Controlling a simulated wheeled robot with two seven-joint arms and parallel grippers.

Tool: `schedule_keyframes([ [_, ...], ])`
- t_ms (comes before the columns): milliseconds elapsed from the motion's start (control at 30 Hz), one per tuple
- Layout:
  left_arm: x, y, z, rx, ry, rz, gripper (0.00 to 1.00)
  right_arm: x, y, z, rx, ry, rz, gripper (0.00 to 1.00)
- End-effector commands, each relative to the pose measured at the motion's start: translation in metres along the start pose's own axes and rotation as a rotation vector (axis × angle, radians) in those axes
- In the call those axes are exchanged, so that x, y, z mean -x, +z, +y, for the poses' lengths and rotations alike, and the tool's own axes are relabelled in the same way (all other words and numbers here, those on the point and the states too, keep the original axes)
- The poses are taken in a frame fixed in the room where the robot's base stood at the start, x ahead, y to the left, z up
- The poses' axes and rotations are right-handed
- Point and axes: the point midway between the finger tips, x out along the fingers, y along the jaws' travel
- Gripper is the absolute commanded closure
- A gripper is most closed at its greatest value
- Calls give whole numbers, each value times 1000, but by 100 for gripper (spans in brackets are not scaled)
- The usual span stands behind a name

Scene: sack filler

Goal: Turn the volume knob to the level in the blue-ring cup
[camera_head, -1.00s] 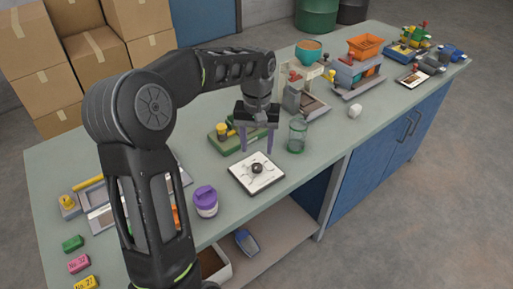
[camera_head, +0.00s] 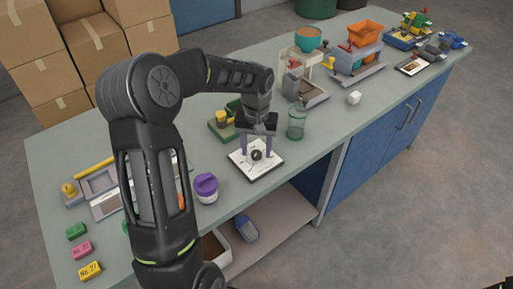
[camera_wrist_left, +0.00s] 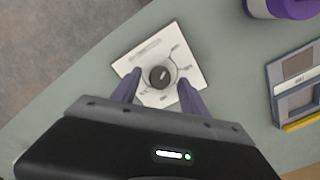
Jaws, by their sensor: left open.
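The volume knob (camera_head: 256,156) is a dark round knob on a white plate (camera_head: 266,170) with dial marks. In the left wrist view the knob (camera_wrist_left: 160,77) sits mid-plate with a light pointer line. My left gripper (camera_head: 257,154) is open, pointing down, its two purple fingers close around or just above the knob. The gap to the knob cannot be told exactly. A clear greenish cup (camera_head: 297,123) stands right of the plate; I cannot make out a blue ring on it.
A purple-lidded jar (camera_head: 206,188) stands front left of the plate. A green and yellow device (camera_head: 222,124) is close behind the gripper. A small white piece (camera_head: 354,97) lies to the right. Several machines stand at the far right. The bench's front edge is near.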

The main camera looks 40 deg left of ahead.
Motion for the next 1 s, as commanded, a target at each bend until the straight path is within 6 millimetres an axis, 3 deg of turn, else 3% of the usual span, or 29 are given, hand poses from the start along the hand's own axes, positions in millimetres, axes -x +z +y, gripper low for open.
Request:
schedule_keyframes([
  [367, -7, 0, 0, 0, 1, 0, 49, 1, 0, 0, 0, 1, -1, 64],
  [1000, -6, 0, 0, 0, 1, 0, 100, 1, 0, 0, 0, 0, 0, 64],
])
